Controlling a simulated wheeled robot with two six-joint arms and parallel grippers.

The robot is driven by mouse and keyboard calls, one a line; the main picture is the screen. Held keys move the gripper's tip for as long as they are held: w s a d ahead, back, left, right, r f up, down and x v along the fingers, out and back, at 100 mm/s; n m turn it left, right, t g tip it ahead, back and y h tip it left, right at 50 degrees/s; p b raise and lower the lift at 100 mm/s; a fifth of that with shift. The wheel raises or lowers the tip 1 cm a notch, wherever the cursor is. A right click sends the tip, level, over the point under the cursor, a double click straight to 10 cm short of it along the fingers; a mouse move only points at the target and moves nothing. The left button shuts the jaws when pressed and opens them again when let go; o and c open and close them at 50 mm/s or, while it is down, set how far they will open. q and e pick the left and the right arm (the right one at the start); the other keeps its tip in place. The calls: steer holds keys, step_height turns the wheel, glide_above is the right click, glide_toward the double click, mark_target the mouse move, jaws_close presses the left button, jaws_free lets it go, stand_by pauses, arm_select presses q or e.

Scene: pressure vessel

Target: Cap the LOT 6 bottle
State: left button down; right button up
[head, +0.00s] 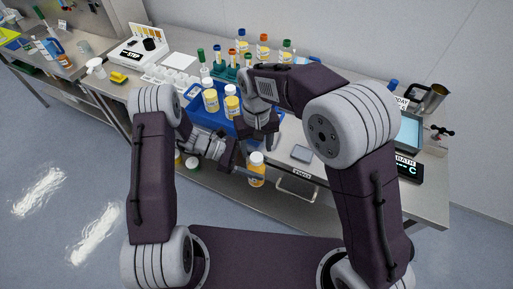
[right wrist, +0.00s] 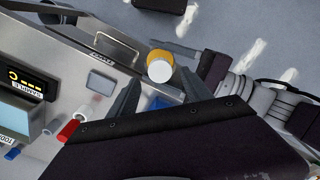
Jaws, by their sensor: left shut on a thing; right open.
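A yellow-labelled bottle with a white top (head: 257,170) is held upright off the front edge of the bench. My left gripper (head: 250,172) is shut on it. The bottle also shows in the right wrist view (right wrist: 160,68), seen from above with a round white top. I cannot tell whether that top is a cap, and its lot label is not readable. My right gripper (head: 266,140) points down above the bench edge, near the bottle. In the right wrist view its two fingers (right wrist: 158,92) are apart with nothing between them, and the bottle lies beyond their tips.
A blue tray (head: 203,121) with similar yellow-labelled bottles (head: 211,98) stands on the bench behind my grippers. Several coloured-cap bottles (head: 263,45) stand at the back. A small grey pad (head: 301,153) lies right of my right gripper. A drawer handle (head: 296,188) juts from the bench front.

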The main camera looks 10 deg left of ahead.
mark_target(256, 157)
steer(key=shift+c, duration=0.2)
step_height(256, 157, up, 4)
steer(key=n, duration=0.5)
steer(key=shift+f, duration=0.2)
steer(key=shift+f, duration=4.05)
jaws_close()
